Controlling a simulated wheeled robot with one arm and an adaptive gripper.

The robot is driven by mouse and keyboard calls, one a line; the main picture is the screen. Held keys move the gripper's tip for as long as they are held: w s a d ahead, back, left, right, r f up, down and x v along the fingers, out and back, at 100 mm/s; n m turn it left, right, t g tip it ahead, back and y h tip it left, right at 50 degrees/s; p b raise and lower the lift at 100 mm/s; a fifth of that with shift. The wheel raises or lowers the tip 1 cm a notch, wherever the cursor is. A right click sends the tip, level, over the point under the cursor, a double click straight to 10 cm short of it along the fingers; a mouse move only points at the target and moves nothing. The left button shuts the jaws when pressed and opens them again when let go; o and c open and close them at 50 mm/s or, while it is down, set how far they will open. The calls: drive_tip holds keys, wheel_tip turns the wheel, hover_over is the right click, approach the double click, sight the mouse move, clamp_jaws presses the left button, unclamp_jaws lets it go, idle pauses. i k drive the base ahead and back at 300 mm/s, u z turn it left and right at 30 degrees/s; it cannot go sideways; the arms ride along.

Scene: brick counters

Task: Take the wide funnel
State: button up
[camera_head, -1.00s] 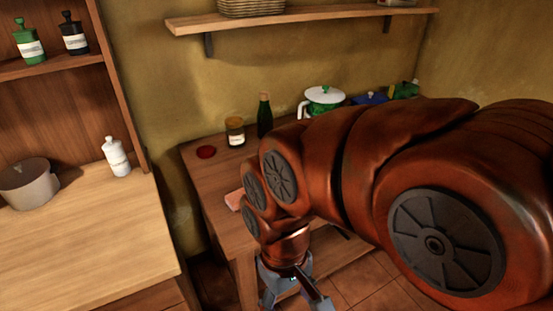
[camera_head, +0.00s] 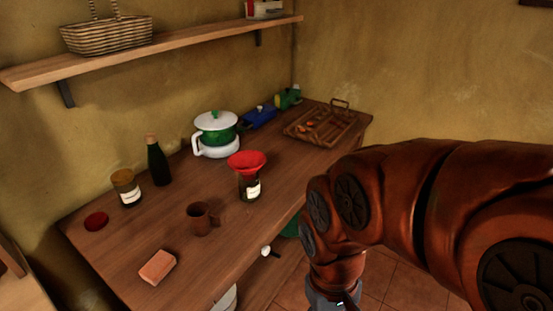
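A wide red funnel (camera_head: 247,160) sits in the mouth of a dark jar with a white label (camera_head: 250,187) on the wooden table (camera_head: 170,230). The funnel's wide rim faces up; its spout is hidden in the jar. My gripper (camera_head: 335,303) is at the bottom edge of the view, below and to the right of the funnel and apart from it. Its fingers are mostly cut off by the picture edge.
Near the funnel are a brown mug (camera_head: 202,218), a green and white pot (camera_head: 216,135), a dark bottle (camera_head: 157,163) and a labelled jar (camera_head: 127,187). A brick-like block (camera_head: 157,267) lies in front. A wooden tray (camera_head: 325,122) lies at the back right. A shelf (camera_head: 170,47) hangs above.

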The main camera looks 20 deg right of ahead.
sight(247, 164)
drive_tip(key=k, duration=1.25)
drive_tip(key=u, duration=0.6)
drive_tip(key=i, duration=0.35)
drive_tip(key=u, duration=0.6)
drive_tip(key=i, duration=1.1)
drive_tip(key=z, duration=0.6)
